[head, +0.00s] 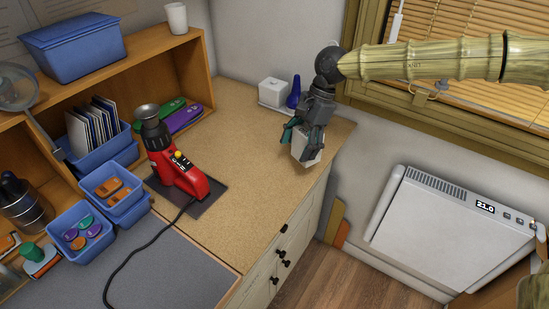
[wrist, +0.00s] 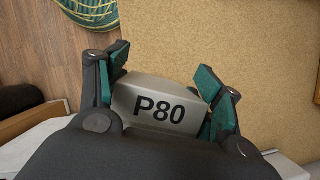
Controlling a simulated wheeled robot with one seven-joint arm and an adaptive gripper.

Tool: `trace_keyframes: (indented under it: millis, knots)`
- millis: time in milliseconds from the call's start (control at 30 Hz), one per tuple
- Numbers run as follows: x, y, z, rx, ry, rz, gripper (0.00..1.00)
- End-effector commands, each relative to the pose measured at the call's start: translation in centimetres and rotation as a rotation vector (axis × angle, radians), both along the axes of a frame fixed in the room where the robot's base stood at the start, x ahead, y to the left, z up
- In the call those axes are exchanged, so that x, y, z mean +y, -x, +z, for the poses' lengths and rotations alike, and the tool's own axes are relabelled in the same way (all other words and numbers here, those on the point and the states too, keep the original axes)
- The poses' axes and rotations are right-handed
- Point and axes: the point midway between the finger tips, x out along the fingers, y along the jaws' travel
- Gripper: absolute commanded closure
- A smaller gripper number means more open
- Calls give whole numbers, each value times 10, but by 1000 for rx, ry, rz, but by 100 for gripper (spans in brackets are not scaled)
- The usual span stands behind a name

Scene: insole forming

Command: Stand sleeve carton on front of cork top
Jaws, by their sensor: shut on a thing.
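The sleeve carton (head: 306,150) is a small pale box in my gripper. In the wrist view the carton (wrist: 168,110) shows a grey face marked P80. My gripper (head: 304,138) is shut on it, with teal finger pads on either side; the gripper (wrist: 170,82) also shows in the wrist view. In the head view the carton appears over the right edge of the cork top (head: 240,160), tilted. I cannot tell whether it touches the surface. Cork (wrist: 225,35) fills much of the wrist view beyond the carton.
A red machine (head: 178,172) with a black cable stands on a dark pad. Behind my gripper, a white box (head: 272,92) and blue bottle (head: 294,93) stand on a tray. Blue bins (head: 122,195) are at left. The cork's middle is clear. A heater (head: 450,225) is right.

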Motion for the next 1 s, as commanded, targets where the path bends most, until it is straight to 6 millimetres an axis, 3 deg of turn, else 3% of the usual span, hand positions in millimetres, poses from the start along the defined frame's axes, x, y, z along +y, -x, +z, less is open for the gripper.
trace_keyframes:
  millis: [500, 1000]
  knots:
    - [61, 43, -9, -4, 6, -545, 76]
    - [100, 95, -20, -4, 15, -957, 76]
